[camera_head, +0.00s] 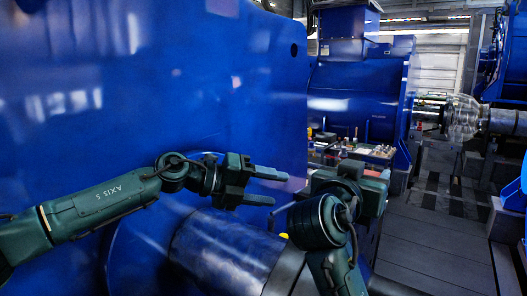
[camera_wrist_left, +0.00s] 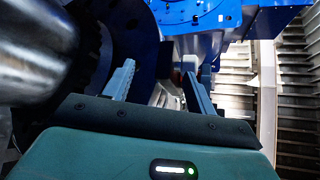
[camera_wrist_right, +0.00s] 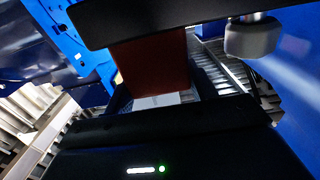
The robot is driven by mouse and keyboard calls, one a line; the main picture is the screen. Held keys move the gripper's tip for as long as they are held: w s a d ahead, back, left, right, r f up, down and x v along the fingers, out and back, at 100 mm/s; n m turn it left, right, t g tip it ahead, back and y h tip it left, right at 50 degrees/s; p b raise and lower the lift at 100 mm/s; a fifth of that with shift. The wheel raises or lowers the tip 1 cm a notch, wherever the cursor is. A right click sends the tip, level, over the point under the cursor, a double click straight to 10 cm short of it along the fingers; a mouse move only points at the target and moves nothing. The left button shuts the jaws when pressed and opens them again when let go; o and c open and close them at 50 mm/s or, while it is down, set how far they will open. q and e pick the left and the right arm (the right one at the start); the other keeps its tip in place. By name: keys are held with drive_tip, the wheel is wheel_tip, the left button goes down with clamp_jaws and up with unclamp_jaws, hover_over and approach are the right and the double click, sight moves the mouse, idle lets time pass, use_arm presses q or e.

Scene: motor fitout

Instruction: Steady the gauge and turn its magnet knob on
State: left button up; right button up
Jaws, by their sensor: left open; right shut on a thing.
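My right gripper (camera_head: 374,180) is shut on a dark red block (camera_wrist_right: 152,66), which I take to be the gauge's base; it fills the space between the fingers in the right wrist view. A black bar (camera_wrist_right: 150,18) crosses above the block, and a round grey part (camera_wrist_right: 253,36) sits to its right. I cannot tell which part is the magnet knob. In the head view the gauge is mostly hidden by my right gripper. My left gripper (camera_head: 279,186) is open and empty, left of the right gripper, its fingers pointing right. A gap separates the two grippers.
A large blue housing (camera_head: 150,70) fills the left and back. A metal shaft (camera_head: 222,255) lies below my arms. A bench with small parts (camera_head: 370,152) stands behind the right gripper. The grey floor (camera_head: 430,245) at right is clear.

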drive_tip(key=shift+r, duration=0.1)
use_arm(q)
wheel_tip(320, 180, up, 8)
drive_tip(key=n+g, duration=0.5)
drive_tip(key=n, duration=1.2)
drive_tip(key=shift+w+a+g, duration=0.3)
drive_tip(key=shift+w+a, duration=0.05)
drive_tip(key=shift+a, duration=0.1)
drive_tip(key=shift+f, duration=0.1)
use_arm(e)
drive_tip(key=o, duration=1.2)
drive_tip(key=shift+c, duration=0.2)
